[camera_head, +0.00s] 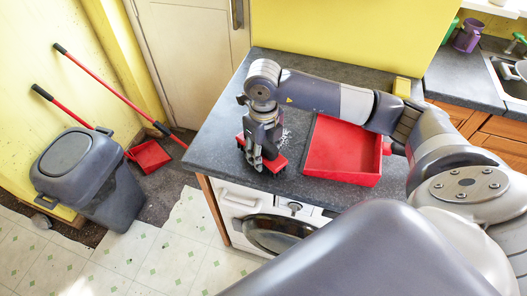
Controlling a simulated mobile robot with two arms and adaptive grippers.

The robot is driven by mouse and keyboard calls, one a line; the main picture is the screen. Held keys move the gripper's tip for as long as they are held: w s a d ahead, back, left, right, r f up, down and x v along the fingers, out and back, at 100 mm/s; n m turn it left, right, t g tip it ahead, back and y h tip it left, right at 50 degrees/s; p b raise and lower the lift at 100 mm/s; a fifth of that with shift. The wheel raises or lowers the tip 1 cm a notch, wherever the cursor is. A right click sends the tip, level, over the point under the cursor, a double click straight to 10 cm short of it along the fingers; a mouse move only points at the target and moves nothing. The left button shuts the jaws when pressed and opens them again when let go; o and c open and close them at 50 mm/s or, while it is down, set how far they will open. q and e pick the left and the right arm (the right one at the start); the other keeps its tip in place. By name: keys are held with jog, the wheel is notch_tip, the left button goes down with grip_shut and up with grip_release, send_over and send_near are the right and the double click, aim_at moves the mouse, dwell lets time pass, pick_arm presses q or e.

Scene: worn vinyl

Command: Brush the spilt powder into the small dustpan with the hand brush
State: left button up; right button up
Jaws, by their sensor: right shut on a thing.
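The small red dustpan (338,148) lies on the dark grey worktop (222,130), its open side toward the left. My right gripper (256,166) points down left of the dustpan and is shut on the red hand brush (277,164). The gripper hides much of the brush; its red ends show on both sides, low at the worktop. A few pale specks of powder (286,134) show between the gripper and the dustpan; any more behind the gripper is hidden. My left gripper is out of view.
A yellow block (402,87) stands at the worktop's back, behind my right arm. A washing machine (270,225) is under the worktop. On the floor at left are a grey bin (92,180) and a long-handled red dustpan (150,156). A sink (512,82) is at far right.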

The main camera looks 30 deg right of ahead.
jog(key=shift+f+b, duration=0.5)
jog(key=shift+f, duration=0.1)
dwell(0.6)
jog(key=shift+w+d+b, duration=0.3)
jog(key=shift+d, duration=0.05)
jog(key=shift+w+d+b, duration=0.7)
jog(key=shift+w+d, duration=0.55)
jog(key=shift+d, duration=0.25)
jog(key=shift+w+d+f+b, duration=0.1)
jog(key=shift+w+d+b, duration=0.4)
jog(key=shift+w+d, duration=0.2)
jog(key=shift+w+d+b, duration=0.45)
jog(key=shift+w+d, duration=0.45)
jog(key=shift+d, duration=0.2)
